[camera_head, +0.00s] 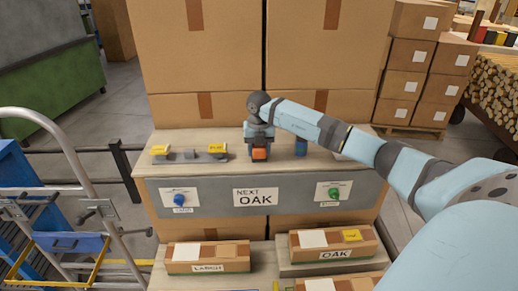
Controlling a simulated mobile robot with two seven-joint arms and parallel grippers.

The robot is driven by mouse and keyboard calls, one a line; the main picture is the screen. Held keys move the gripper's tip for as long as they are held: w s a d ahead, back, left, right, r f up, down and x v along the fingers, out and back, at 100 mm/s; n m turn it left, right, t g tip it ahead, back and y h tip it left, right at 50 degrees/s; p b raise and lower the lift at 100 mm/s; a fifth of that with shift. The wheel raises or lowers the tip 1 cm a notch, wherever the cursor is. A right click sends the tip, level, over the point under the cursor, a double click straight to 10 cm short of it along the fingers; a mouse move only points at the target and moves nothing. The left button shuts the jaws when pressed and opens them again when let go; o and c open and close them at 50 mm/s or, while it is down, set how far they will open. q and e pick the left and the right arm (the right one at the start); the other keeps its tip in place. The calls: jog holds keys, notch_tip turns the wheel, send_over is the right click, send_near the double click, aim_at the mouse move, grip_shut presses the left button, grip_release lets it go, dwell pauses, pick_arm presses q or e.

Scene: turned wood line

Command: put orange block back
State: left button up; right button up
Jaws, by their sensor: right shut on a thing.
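The orange block (259,154) is at the middle of the wooden bench top (320,171), near its front edge. My right gripper (260,146) is above it, pointing down, and is shut on it. I cannot tell whether the block touches the bench top. A blue block (301,147) stands just right of the gripper. My left gripper is not in view.
Yellow labelled pieces (217,149) and grey holders lie left on the bench. The front panel has a blue knob (179,199), a "NEXT OAK" sign (255,197) and a green knob (334,192). Large cartons (200,60) stand behind. Boxes marked LARCH (208,257) and OAK (330,245) sit below.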

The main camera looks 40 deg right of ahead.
jog(key=o, duration=0.4)
jog(key=shift+f, duration=0.15)
jog(key=o, duration=0.4)
jog(key=shift+o, duration=0.2)
